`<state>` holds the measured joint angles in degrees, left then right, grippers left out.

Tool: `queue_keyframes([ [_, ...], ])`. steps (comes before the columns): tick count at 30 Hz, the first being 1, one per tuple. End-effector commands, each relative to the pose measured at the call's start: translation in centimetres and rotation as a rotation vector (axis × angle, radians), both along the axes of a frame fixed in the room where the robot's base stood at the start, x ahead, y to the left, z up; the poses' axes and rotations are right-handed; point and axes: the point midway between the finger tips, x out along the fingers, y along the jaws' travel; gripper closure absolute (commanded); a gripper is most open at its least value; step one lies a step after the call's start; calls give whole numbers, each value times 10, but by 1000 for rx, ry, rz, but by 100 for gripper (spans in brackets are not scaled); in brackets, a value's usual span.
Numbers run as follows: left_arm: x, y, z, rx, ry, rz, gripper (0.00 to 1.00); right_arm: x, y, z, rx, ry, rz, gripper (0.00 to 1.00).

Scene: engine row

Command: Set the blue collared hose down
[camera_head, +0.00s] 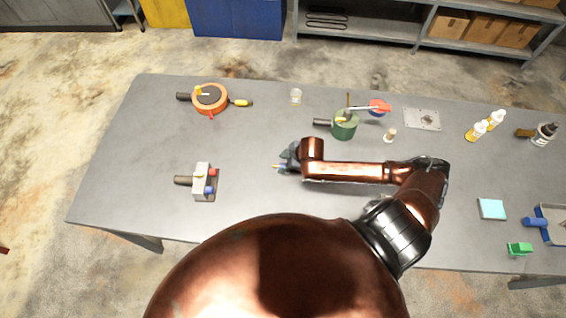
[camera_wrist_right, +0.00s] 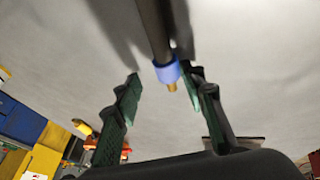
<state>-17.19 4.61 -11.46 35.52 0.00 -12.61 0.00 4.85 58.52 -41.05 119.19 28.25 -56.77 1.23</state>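The blue collared hose (camera_wrist_right: 155,35) is a dark tube with a blue collar and a brass-coloured tip in the right wrist view. Its collared end is between the fingers of my right gripper (camera_wrist_right: 160,92), close to the right finger. A clear gap separates it from the left finger, so the gripper is open. I cannot tell whether the hose touches the right finger. In the head view my right gripper (camera_head: 284,160) is small, low over the middle of the grey table (camera_head: 250,215); my arm hides most of the hose there. My left gripper is not in view.
A white block with red and blue ports (camera_head: 201,181) stands to the left. An orange round housing (camera_head: 211,97) and a green cylinder (camera_head: 344,126) are farther back. Bottles (camera_head: 476,130) and a light-blue pad (camera_head: 492,209) are on the right. The table's front left is clear.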

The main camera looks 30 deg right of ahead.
Motion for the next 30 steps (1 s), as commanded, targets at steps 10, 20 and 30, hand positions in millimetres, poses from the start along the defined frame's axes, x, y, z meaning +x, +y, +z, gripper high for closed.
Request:
queue_keyframes([
  [10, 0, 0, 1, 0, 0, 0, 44, -19, -7, 42, -3, -1, 2, 62],
  [20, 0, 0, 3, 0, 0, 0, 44, -46, -15, 96, -2, 0, 0, 62],
  [30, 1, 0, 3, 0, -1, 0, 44, -52, -16, 109, 0, 0, -1, 62],
])
